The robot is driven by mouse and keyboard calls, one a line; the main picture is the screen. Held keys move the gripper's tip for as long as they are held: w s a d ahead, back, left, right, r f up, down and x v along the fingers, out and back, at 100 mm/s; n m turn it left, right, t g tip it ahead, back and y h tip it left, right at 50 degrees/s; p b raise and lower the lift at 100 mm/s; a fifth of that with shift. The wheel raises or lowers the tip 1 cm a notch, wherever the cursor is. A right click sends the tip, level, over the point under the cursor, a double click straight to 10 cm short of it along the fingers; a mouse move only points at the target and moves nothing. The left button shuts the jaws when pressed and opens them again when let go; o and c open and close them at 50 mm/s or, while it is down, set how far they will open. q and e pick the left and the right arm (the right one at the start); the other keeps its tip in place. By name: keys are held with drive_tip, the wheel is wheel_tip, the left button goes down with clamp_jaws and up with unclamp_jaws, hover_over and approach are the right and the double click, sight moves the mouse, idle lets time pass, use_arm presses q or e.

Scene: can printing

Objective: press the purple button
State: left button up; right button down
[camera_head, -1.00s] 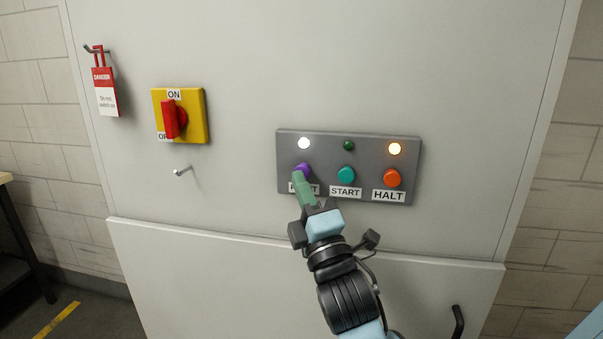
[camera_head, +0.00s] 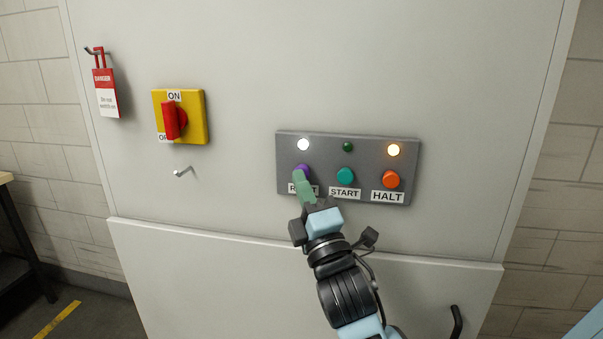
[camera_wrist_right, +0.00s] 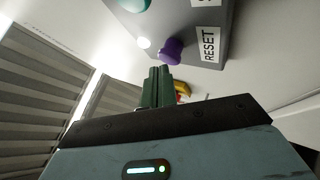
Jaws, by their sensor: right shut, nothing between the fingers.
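The purple button (camera_head: 303,170) sits at the left of a grey control panel (camera_head: 322,152) on the cabinet front, above a partly covered label. In the right wrist view the purple button (camera_wrist_right: 172,50) stands out from the panel beside a label that reads RESET. My right gripper (camera_head: 301,177) is shut and empty. Its green fingertips overlap the lower edge of the button in the head view. In the right wrist view the fingertips (camera_wrist_right: 160,70) point at the button and lie very close; I cannot tell whether they touch. My left gripper is not in view.
A teal START button (camera_head: 345,176) and an orange HALT button (camera_head: 391,179) are to the right.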

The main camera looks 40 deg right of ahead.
drive_tip(key=shift+w+d, duration=0.1)
drive_tip(key=shift+d, duration=0.05)
idle(0.5)
drive_tip(key=shift+w+d, duration=0.3)
idle(0.6)
drive_tip(key=shift+w+d, duration=0.1)
drive_tip(key=shift+d, duration=0.1)
idle(0.5)
drive_tip(key=shift+a, duration=0.1)
drive_tip(key=shift+s+a+p, duration=0.3)
drive_tip(key=shift+s+a, duration=0.5)
drive_tip(key=shift+a, duration=0.05)
